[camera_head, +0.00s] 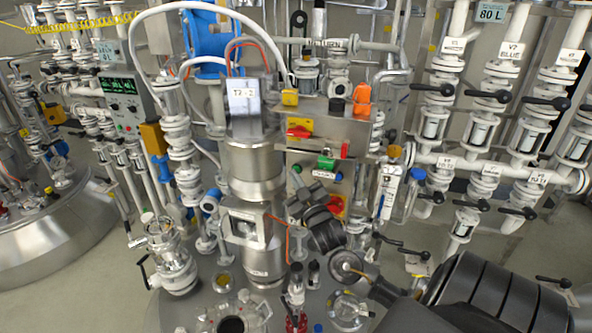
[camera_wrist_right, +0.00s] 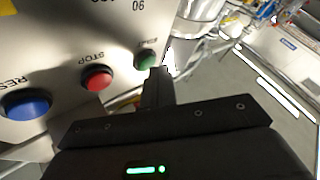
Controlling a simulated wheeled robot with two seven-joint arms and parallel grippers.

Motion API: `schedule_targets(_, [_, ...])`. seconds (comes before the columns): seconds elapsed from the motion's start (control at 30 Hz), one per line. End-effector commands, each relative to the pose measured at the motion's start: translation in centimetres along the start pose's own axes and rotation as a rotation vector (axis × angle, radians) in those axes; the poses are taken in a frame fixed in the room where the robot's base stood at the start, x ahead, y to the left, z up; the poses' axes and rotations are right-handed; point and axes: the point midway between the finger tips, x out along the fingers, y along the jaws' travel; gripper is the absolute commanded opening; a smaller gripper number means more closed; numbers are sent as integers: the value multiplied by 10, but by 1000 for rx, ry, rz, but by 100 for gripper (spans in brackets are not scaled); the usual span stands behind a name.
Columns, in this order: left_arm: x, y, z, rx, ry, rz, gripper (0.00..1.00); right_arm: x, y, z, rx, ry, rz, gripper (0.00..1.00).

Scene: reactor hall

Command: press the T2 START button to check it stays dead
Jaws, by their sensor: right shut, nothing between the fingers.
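In the right wrist view a green button (camera_wrist_right: 146,61) sits on a pale steel panel (camera_wrist_right: 60,45), with a small label beside it that is too blurred to read. A red STOP button (camera_wrist_right: 98,77) and a blue button (camera_wrist_right: 27,104) labelled RESET are in the same row. My right gripper (camera_wrist_right: 158,82) is shut and empty, its fingertips right beside the green button; I cannot tell whether they touch it. My left gripper is not in view.
A red-and-yellow switch (camera_head: 299,127) and an orange part (camera_head: 362,98) are above the box. White pipes with black-handled valves (camera_head: 433,90) fill the right side. A grey panel (camera_head: 125,105) stands at left. Glass fittings (camera_head: 348,309) are below my gripper.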

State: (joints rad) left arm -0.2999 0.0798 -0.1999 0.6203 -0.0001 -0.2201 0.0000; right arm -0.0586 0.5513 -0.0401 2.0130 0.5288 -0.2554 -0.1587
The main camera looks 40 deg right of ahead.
Motion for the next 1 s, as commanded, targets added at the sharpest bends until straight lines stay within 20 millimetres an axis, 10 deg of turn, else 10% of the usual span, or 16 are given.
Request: schedule_targets(1.0, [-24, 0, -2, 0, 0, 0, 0, -38, -27, -28, 2, 0, -1, 0])
